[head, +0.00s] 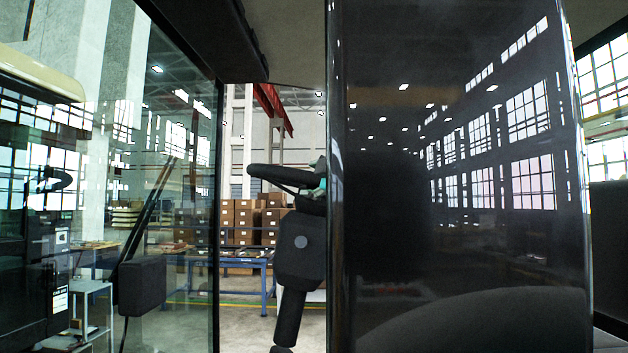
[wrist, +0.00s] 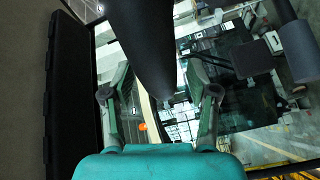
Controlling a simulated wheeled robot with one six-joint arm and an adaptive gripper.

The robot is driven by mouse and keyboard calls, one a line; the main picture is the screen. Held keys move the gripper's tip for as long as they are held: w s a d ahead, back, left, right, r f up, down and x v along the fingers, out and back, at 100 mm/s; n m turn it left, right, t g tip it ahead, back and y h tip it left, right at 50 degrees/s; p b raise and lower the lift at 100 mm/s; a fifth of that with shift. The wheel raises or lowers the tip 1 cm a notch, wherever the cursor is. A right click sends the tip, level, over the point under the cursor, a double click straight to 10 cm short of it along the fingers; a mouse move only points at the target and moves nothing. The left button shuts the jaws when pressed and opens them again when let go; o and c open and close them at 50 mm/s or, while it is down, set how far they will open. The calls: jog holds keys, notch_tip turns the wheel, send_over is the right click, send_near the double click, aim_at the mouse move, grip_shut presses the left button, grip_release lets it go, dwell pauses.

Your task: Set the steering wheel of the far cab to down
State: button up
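The black steering wheel (head: 278,178) shows edge-on in the head view, on a dark column (head: 298,255) inside the cab. Its right part is hidden behind a dark glossy panel. A small teal bit of my gripper (head: 320,181) shows at the wheel's right side, the rest hidden by that panel. In the wrist view my gripper (wrist: 157,67) has its two fingers spread apart. A thick dark bar, apparently the wheel rim (wrist: 146,40), reaches between them, with gaps visible on both sides. I cannot tell whether either finger touches it.
The dark glossy panel (head: 460,220) fills the right of the head view. A glass pane (head: 165,230) stands at the left. Beyond the cab are a blue-framed table (head: 245,262) and stacked brown boxes (head: 245,220). A dark upright (wrist: 62,100) lies left of my gripper in the wrist view.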

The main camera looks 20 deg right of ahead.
grip_shut()
jog(key=s+d+f+m+t, duration=0.1)
jog(key=s+d+f+m, duration=0.1)
jog(key=d, duration=0.5)
jog(key=s+d+f+m+t, duration=0.1)
jog(key=s+d+f+m, duration=0.1)
jog(key=d+f, duration=0.3)
jog(key=d, duration=0.3)
jog(key=shift+s+d, duration=0.25)
jog(key=shift+s, duration=0.15)
jog(key=shift+o, duration=0.2)
grip_release()
jog(key=shift+d, duration=0.2)
jog(key=shift+s+a, duration=0.1)
jog(key=shift+s+r, duration=0.1)
jog(key=v, duration=1.2)
